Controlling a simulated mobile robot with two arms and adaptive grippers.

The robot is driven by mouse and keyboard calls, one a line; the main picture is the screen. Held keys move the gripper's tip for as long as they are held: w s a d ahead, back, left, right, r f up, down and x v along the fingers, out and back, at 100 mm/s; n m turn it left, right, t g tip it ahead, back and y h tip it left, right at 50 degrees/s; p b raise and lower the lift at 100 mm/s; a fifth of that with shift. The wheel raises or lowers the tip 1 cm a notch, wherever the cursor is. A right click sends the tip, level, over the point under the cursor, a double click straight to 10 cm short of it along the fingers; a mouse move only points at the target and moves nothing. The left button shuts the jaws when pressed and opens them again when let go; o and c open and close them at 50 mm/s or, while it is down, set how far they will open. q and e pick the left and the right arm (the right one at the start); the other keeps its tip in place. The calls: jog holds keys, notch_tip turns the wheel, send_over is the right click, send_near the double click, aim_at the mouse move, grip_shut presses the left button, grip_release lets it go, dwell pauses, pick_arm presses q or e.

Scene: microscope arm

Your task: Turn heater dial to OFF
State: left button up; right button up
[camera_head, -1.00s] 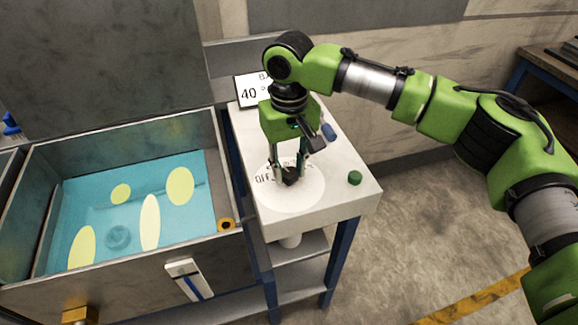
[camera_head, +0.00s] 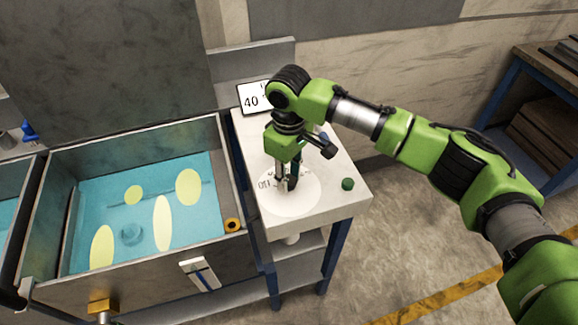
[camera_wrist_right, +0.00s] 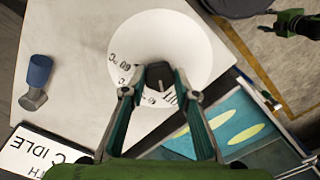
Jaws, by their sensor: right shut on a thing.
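The heater dial is a dark knob (camera_wrist_right: 160,76) on a round white plate (camera_head: 297,207) with printed marks. The plate also shows in the right wrist view (camera_wrist_right: 165,35), where I read "60 °C" marks beside the knob. In the head view, an "OFF" mark (camera_head: 264,184) is at the left of the plate. My right gripper (camera_head: 287,185) points down over the dial; in the wrist view its fingers (camera_wrist_right: 160,94) are on both sides of the knob, shut on it. The fingers mostly hide the knob in the head view.
A display (camera_head: 250,98) reading "40" stands behind the dial. A water bath (camera_head: 90,215) with yellow ovals is at left. Open floor (camera_head: 410,250) lies at right.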

jog(key=shift+n+p, duration=0.7)
jog(key=shift+n, duration=0.2)
jog(key=o, duration=1.1)
jog(key=shift+r, duration=0.1)
notch_tip(320, 180, up, 12)
jog(key=shift+a+f, duration=0.1)
jog(key=shift+f, duration=0.05)
